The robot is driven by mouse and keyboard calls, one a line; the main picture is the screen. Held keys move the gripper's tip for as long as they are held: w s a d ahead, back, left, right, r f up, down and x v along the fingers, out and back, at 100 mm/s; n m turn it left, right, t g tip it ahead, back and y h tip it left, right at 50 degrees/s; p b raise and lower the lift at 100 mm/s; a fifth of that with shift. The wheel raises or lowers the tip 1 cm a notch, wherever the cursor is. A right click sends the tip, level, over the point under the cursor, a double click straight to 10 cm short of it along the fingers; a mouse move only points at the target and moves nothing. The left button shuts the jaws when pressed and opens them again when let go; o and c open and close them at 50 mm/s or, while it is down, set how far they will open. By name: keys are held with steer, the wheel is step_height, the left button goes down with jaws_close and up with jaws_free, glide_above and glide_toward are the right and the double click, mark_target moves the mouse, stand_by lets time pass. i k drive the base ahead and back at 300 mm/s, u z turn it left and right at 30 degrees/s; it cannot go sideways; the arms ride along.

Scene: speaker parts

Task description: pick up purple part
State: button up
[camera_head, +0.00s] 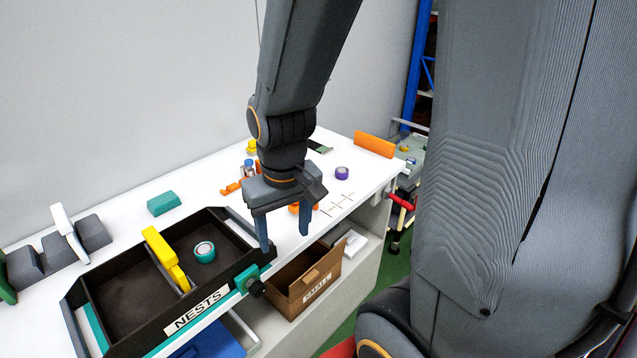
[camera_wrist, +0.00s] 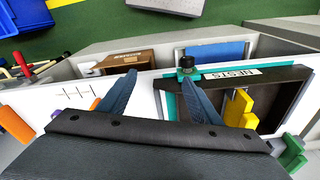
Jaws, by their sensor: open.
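The purple part (camera_head: 342,173) is a small round piece on the white table (camera_head: 330,215), toward its far right part in the head view. In the wrist view a bit of purple (camera_wrist: 56,113) shows at the left, partly hidden behind my gripper. My gripper (camera_head: 285,241) is open, with nothing between its fingers. It points down near the table's front edge, beside the black tray, to the left of and nearer than the purple part. In the wrist view the fingers of my gripper (camera_wrist: 160,75) stand apart over the table edge.
A black tray labelled NESTS (camera_head: 123,255) holds a yellow piece (camera_head: 166,257) and a teal round part (camera_head: 204,251). Orange pieces lie close behind my gripper. An orange block (camera_head: 374,144) stands at the far end. A cardboard box (camera_head: 305,285) sits below the table edge.

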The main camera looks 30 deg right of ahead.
mark_target(341, 173)
steer(key=u, duration=0.05)
steer(key=k, duration=0.5)
steer(key=z, duration=1.75)
steer(key=i, duration=1.4)
steer(key=u, duration=2.15)
